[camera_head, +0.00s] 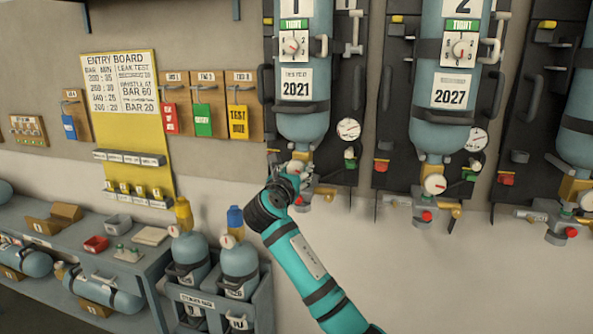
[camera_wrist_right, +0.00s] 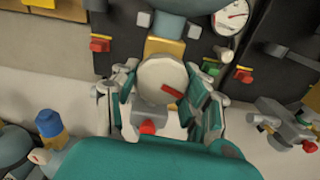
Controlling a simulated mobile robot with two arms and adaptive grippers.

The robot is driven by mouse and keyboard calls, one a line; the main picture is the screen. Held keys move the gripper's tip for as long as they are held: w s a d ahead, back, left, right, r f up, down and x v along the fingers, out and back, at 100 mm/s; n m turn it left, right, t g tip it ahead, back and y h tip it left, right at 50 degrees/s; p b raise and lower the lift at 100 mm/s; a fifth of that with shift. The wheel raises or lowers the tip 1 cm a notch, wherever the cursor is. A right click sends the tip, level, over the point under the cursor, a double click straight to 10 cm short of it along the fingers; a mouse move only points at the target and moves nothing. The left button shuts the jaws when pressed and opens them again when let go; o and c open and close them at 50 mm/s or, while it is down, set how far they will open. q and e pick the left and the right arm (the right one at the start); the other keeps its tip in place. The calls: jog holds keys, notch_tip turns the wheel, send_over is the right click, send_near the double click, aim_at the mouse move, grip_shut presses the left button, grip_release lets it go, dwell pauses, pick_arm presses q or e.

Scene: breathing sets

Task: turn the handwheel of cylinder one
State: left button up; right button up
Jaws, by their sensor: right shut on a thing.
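Cylinder one (camera_head: 303,112) is a blue-grey bottle hung upside down on a dark backplate, with a "1" label and a 2021 tag. Its valve sits at the bottom, mostly hidden by my right gripper (camera_head: 298,172) in the head view. In the right wrist view the pale round handwheel (camera_wrist_right: 160,78) with a red mark lies between the fingers of my right gripper (camera_wrist_right: 166,92), which is shut on it. A red-tipped grey fitting (camera_wrist_right: 148,124) shows just below the wheel. My left gripper is not in view.
Cylinder two (camera_head: 441,100) hangs to the right with its own valve and gauge. A round gauge (camera_head: 348,129) is right of cylinder one's neck. A crate (camera_head: 262,296) with two upright bottles stands below left, near my right arm. A bench (camera_head: 150,262) is at left.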

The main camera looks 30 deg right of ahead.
jog(key=m, duration=0.2)
jog(key=shift+m, duration=0.3)
jog(key=m, duration=0.3)
jog(key=shift+w+a+m, duration=0.1)
jog(key=shift+w+m, duration=0.05)
jog(key=shift+m, duration=0.15)
jog(key=m+b, duration=0.1)
jog(key=m, duration=0.3)
jog(key=shift+a, duration=0.1)
jog(key=shift+r+m+b, duration=0.1)
jog(key=shift+m+b, duration=0.45)
jog(key=shift+m, duration=1.25)
jog(key=o, duration=1.2)
jog(key=shift+r, duration=0.1)
jog(key=v, duration=1.2)
